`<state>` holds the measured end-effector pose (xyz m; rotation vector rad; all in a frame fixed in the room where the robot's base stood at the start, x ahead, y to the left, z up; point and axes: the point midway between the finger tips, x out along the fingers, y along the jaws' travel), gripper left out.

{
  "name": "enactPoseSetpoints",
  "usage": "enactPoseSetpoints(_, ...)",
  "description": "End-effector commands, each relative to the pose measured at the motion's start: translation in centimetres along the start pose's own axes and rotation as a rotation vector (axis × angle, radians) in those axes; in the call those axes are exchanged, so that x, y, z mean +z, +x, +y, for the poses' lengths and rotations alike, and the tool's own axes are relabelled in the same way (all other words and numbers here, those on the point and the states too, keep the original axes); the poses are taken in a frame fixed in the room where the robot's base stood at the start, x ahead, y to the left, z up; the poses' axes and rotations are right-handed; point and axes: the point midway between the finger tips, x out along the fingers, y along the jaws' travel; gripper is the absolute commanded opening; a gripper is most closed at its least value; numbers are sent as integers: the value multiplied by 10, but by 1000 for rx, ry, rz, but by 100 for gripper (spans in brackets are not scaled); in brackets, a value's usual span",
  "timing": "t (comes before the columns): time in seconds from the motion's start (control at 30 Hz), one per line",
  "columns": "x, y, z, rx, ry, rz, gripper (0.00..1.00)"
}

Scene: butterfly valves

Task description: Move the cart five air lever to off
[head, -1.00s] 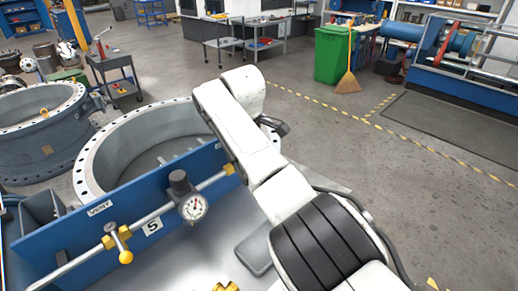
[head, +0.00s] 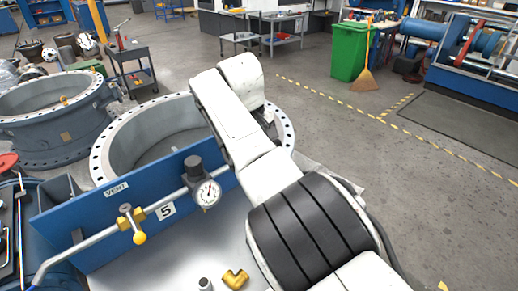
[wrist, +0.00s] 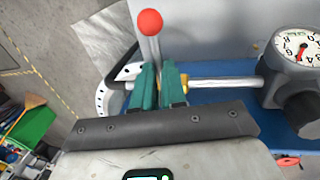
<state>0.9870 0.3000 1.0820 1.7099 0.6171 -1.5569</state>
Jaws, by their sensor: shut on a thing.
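The air lever, a metal handle with a red ball end (wrist: 150,22), stands at the top of the wrist view. The teal fingers of my gripper (wrist: 158,70) are shut on its shaft, below the ball. A silver pipe (wrist: 222,82) runs right from the fingers to a round gauge (wrist: 300,48). In the head view the cart's blue panel (head: 85,225) carries a "5" plate (head: 166,211) and a "VENT" label (head: 116,188). The same gauge shows there (head: 208,193), with a yellow-ball vent lever (head: 139,238) to its left. My arm hides the gripper and red-ball lever in the head view.
Brass fittings (head: 235,279) lie on the cart's grey top. Large flanged rings (head: 110,135) stand behind the panel. A green bin (head: 354,52) and a broom (head: 364,78) stand at the back right. The floor to the right is mostly clear.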

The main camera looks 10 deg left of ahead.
Motion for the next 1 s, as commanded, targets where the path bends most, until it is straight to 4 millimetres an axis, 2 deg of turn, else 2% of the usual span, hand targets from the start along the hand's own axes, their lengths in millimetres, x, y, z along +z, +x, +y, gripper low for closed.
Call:
enactPoseSetpoints(0.47,0,-1,0,0,15,-3,0)
enactPoseSetpoints(0.5,0,-1,0,0,14,-3,15)
enactPoseSetpoints(0.73,0,0,-1,0,13,-2,37)
enactPoseSetpoints(1.0,0,-2,-1,0,12,-1,37)
